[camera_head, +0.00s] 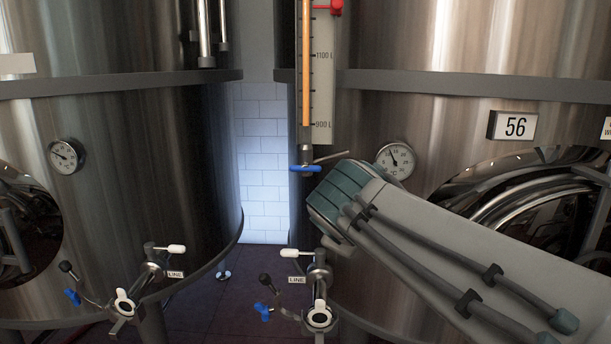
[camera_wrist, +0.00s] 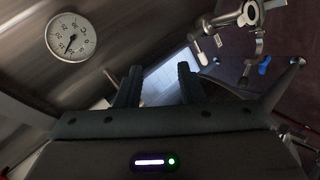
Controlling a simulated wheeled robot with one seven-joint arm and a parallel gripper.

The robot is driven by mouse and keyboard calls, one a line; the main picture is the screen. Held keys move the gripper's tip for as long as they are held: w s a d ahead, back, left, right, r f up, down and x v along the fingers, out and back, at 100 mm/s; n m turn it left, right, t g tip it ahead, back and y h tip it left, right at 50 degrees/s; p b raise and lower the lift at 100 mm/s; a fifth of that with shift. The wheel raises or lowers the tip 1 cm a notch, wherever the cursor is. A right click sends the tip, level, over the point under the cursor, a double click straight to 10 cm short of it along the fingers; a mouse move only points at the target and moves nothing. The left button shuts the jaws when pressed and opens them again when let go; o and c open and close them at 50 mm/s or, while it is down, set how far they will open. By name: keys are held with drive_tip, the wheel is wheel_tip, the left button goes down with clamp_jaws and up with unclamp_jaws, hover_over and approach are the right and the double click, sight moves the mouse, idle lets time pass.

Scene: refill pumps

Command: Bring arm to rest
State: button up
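My gripper (camera_wrist: 159,78) shows in the wrist view with its two dark fingers apart. Nothing is between them except the far white tiled wall. In the head view my arm reaches in from the lower right, in front of the right tank (camera_head: 440,120) marked 56. The gripper's fingers are hidden there.
A round dial gauge (camera_head: 395,160) and a level tube (camera_head: 306,70) with a blue-handled valve (camera_head: 306,168) are close to my arm's end. Line valves (camera_head: 318,290) stick out below. The left tank (camera_head: 110,140) has its own gauge (camera_head: 66,155). A gap shows the tiled wall (camera_head: 262,170).

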drive_tip(key=s+d+f+m+g+y+p, duration=0.1)
drive_tip(key=s+d+f+m+g+p, duration=0.2)
drive_tip(key=s, duration=0.5)
drive_tip(key=s+d+f+m+g+y+p, duration=0.1)
drive_tip(key=s+d+f+m+g+p, duration=0.2)
drive_tip(key=s+m+p, duration=0.5)
drive_tip(key=shift+s+d+f+m+g+p, duration=0.35)
drive_tip(key=shift+f+g+p, duration=0.35)
drive_tip(key=shift+g+p, duration=0.4)
drive_tip(key=shift+d, duration=0.15)
